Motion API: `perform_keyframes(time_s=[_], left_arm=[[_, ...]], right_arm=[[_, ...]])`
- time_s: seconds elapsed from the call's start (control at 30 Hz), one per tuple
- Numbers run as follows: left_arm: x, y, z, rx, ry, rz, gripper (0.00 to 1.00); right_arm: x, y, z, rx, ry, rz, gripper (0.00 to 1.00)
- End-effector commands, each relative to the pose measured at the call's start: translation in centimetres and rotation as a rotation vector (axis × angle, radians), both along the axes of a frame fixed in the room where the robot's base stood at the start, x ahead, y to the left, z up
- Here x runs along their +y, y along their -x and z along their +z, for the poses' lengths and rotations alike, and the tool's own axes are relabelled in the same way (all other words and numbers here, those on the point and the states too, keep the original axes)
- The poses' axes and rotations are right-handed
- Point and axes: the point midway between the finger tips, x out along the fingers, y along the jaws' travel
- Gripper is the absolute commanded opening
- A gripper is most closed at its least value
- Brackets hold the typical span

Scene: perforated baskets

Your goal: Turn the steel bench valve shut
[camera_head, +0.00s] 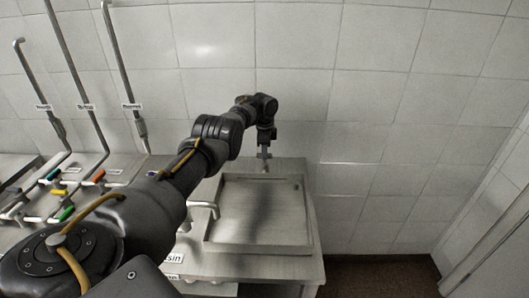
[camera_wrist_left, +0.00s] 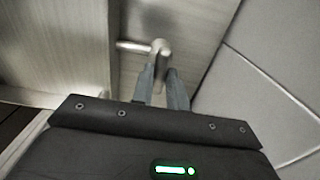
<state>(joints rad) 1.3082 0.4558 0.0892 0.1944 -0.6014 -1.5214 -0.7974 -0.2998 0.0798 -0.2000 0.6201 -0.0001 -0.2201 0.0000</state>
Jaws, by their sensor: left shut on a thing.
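My left gripper (camera_head: 265,155) points down at the back edge of the steel bench, behind the basin. In the left wrist view its two fingers (camera_wrist_left: 164,75) are shut on the steel bench valve (camera_wrist_left: 135,46), at the rounded end of its bar-like handle. The handle reaches left from the fingertips over a pale panel. In the head view the valve is small and mostly hidden by the gripper, so its exact angle cannot be told. My right gripper is in neither view.
A shallow steel basin (camera_head: 217,242) lies in front of the gripper, with a bent spout (camera_head: 203,205) at its left. Tall labelled pipes (camera_head: 120,65) and coloured valve handles (camera_head: 66,212) stand at the left. A tiled wall (camera_head: 370,100) rises close behind. Floor shows at the right.

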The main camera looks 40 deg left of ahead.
Motion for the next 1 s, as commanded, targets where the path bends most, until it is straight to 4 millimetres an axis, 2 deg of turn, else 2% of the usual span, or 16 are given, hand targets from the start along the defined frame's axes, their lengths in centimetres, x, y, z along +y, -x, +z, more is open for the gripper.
perform_keyframes(time_s=[0.27, 0.3, 0.47, 0.77, 0.87, 1.0], left_arm=[[0.1, 0.0, 0.1, -0.002, -0.001, -0.002, 0.0], [0.1, 0.0, 0.1, -0.002, -0.001, -0.002, 0.17], [0.1, 0.0, 0.1, -0.001, -0.001, -0.001, 0.37], [0.0, 0.0, 0.2, -0.001, -0.001, -0.001, 0.37], [0.0, -0.1, 1.1, -0.003, 0.0, -0.001, 0.37], [0.1, -0.1, 3.5, -0.004, -0.001, -0.001, 0.37]], right_arm=[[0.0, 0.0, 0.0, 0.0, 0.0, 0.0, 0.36], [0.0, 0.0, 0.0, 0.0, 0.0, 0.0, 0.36], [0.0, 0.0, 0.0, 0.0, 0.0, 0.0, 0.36], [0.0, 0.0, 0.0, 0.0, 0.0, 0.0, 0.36], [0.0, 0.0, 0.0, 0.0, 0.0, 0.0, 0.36], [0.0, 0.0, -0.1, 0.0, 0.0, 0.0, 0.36]])
